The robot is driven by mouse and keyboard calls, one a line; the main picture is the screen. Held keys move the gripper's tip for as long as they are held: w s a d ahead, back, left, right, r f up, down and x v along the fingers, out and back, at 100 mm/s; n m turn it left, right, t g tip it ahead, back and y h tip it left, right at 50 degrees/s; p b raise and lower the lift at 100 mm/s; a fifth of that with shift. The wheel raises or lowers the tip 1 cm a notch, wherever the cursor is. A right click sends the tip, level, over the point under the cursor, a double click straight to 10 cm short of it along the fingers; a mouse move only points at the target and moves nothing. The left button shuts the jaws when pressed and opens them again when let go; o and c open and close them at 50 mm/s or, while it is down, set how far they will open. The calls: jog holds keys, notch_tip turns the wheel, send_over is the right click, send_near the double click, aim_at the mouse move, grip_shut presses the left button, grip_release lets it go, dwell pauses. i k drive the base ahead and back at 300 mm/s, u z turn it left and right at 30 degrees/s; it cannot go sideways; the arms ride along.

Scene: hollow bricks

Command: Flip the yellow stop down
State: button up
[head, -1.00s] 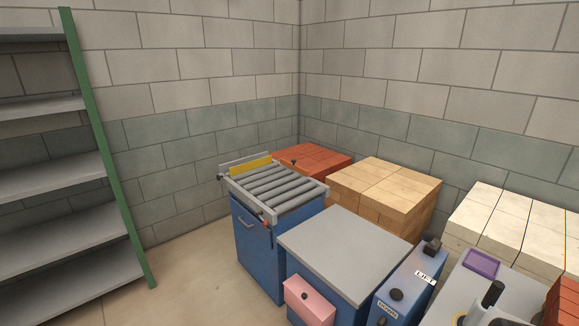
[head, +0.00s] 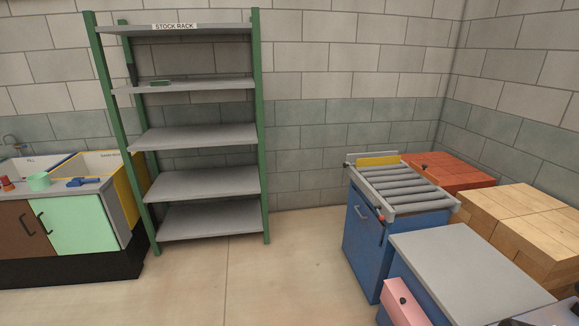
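The yellow stop (head: 378,161) is a flat plate standing upright at the far end of a grey roller conveyor (head: 408,187). The conveyor sits on top of a blue cabinet (head: 362,238) at right of centre in the head view. A small red-tipped part (head: 380,216) shows at the conveyor's near corner. My gripper is not in view, so its state does not show.
A grey-topped blue unit (head: 470,262) with a pink box (head: 405,303) stands in front of the conveyor. A stock rack (head: 205,186) stands left. Open floor (head: 300,265) lies between rack and conveyor.

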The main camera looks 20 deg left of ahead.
aim_at(381, 160)
jog(key=u, duration=0.8)
jog(key=i, duration=0.45)
jog(key=u, duration=0.85)
jog(key=i, duration=1.8)
jog(key=z, duration=0.4)
jog(key=i, duration=1.25)
jog(key=z, duration=1.25)
jog(key=i, duration=0.4)
jog(key=z, duration=0.25)
